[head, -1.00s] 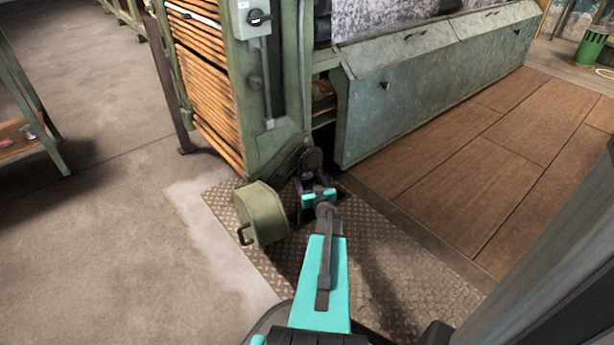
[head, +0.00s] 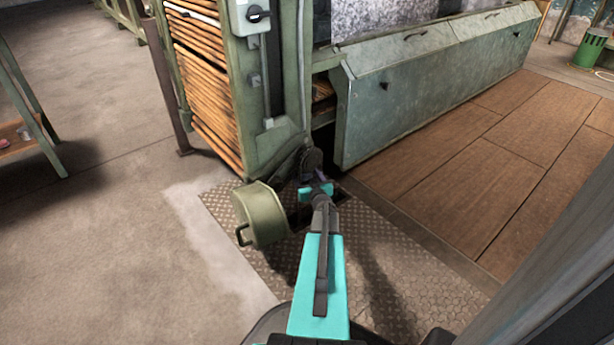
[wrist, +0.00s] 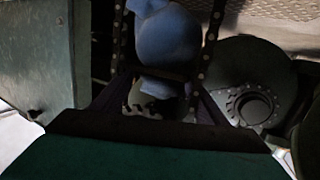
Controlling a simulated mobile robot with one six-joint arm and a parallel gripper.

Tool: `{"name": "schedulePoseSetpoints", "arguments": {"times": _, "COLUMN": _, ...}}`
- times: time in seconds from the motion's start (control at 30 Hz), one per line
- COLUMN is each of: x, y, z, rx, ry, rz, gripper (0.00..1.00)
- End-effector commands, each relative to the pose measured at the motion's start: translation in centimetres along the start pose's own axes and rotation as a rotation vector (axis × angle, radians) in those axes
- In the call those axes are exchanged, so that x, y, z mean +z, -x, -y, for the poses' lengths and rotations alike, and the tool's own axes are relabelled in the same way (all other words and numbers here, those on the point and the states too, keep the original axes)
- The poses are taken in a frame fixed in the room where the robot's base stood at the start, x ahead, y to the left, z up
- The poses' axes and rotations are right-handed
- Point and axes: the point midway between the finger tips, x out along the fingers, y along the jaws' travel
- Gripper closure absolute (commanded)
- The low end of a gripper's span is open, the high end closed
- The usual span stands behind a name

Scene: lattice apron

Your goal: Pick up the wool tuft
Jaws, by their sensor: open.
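In the wrist view a rounded blue lump (wrist: 166,36), which looks like the wool tuft, shows ahead between two dark studded strips. A dark bar crosses in front of its lower part, and a paler blue piece shows just below. I cannot make out the tuft in the head view, where my arm and the machine hide that spot. My gripper (head: 317,180) reaches down to the foot of the green machine. Its dark fingers also show in the wrist view (wrist: 157,95), apart and open, with nothing seen held. I cannot tell how far the lump is from the fingertips.
A green drum-shaped guard with a handle (head: 262,215) stands just left of my gripper. The green machine panel (head: 430,85) is to the right, the slatted frame (head: 205,100) behind left. The wrist view shows a round dark-green housing (wrist: 245,85).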

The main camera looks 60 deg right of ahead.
Motion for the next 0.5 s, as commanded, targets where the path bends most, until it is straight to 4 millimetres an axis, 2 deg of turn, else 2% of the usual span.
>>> {"name": "schedulePoseSetpoints", "arguments": {"times": 0.07, "x": 0.01, "y": 0.00, "z": 0.02, "rx": 0.000, "ry": 0.000, "rz": 0.000, "gripper": 0.33}}
{"name": "schedulePoseSetpoints", "arguments": {"times": 0.3, "x": 0.02, "y": 0.00, "z": 0.05, "rx": -0.001, "ry": 0.000, "rz": 0.000, "gripper": 0.72}}
{"name": "schedulePoseSetpoints", "arguments": {"times": 0.5, "x": 0.02, "y": -0.01, "z": 0.06, "rx": -0.001, "ry": 0.000, "rz": 0.000, "gripper": 0.74}}
